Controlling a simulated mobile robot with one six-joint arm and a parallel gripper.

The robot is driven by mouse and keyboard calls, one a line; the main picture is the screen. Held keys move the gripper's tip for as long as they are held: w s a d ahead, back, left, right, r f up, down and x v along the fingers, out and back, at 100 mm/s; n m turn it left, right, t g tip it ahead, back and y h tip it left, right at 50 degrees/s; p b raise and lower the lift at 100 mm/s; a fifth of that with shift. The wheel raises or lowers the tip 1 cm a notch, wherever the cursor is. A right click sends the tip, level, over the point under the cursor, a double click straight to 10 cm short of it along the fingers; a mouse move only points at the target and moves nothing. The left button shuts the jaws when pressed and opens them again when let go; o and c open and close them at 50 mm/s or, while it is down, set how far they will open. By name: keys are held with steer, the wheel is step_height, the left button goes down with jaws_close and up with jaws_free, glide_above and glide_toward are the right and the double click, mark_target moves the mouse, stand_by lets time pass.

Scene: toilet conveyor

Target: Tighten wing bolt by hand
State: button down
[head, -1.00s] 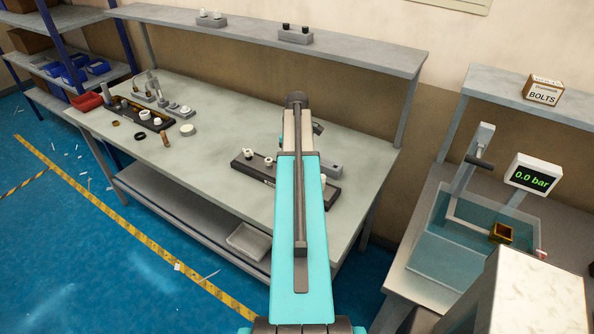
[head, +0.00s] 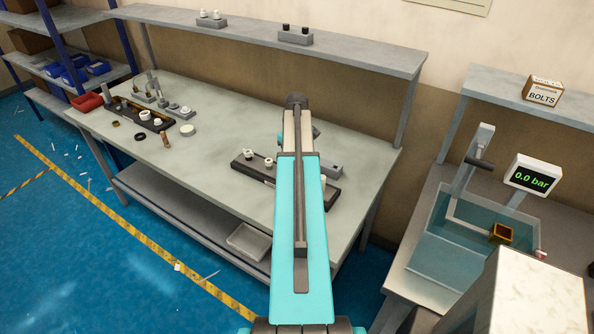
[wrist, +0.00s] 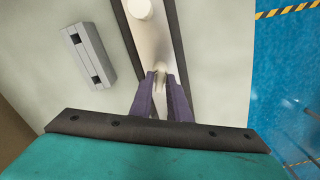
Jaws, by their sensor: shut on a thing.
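In the wrist view, my gripper (wrist: 160,92) has its two purple fingers closed on a small pale piece, taken to be the wing bolt (wrist: 160,67). Only its top shows between the fingertips; its lower part and thread are hidden. It is over a long dark fixture (wrist: 181,42) with a pale middle, and I cannot tell how deep it sits. A white round-topped part (wrist: 140,9) stands further along the fixture. In the head view my arm hides the gripper and part of the dark fixture (head: 240,169), where small white parts stand at the left end.
A grey block (wrist: 88,55) with dark notches lies beside the fixture. The bench (head: 215,120) is clear left of the fixture; a second dark tray with parts (head: 128,106) and a red bin (head: 87,102) stand at the far left. A water tank (head: 445,240) is at right.

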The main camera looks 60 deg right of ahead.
steer(key=shift+m, duration=1)
steer(key=m, duration=0.4)
steer(key=shift+m, duration=0.3)
steer(key=shift+m, duration=2.4)
